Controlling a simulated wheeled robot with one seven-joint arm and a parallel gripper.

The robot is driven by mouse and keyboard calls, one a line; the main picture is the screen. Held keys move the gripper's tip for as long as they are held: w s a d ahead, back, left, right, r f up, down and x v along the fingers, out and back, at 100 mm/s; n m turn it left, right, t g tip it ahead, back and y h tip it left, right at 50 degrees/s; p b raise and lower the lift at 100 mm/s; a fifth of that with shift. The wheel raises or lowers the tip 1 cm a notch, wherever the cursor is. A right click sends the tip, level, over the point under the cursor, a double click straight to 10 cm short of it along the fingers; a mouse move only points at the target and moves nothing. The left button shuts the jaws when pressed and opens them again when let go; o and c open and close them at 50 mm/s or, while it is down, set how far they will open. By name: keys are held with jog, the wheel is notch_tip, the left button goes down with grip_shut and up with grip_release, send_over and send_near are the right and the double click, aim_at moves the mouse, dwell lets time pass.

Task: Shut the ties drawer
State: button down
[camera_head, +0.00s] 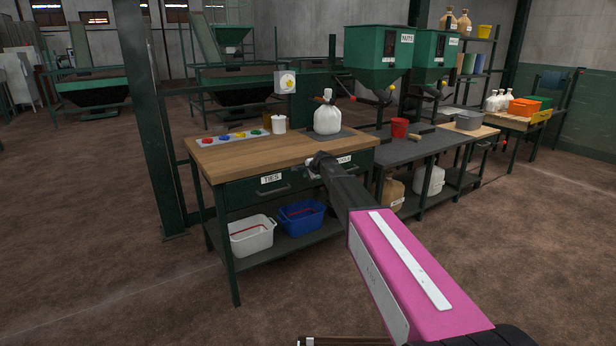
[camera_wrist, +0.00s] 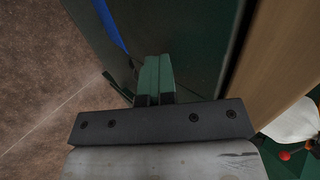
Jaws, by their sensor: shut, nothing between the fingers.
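The ties drawer (camera_head: 258,190) is a dark green front labelled TIES with a dark handle, under the left part of the wooden bench top (camera_head: 235,158). Its front looks flush or nearly flush with the bench; I cannot tell whether a small gap remains. My gripper (camera_head: 314,164) is at the bench's front edge, near the right end of the ties drawer. In the wrist view its green fingers (camera_wrist: 156,65) are together and empty, pointing at a dark green surface (camera_wrist: 195,45). I cannot tell whether they touch it.
A second labelled drawer (camera_head: 345,160) is partly hidden behind my arm. A white bin (camera_head: 250,240) and a blue bin (camera_head: 302,222) stand on the lower shelf. The floor in front is clear.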

jog(key=shift+w+a, duration=0.2)
jog(key=shift+w, duration=0.1)
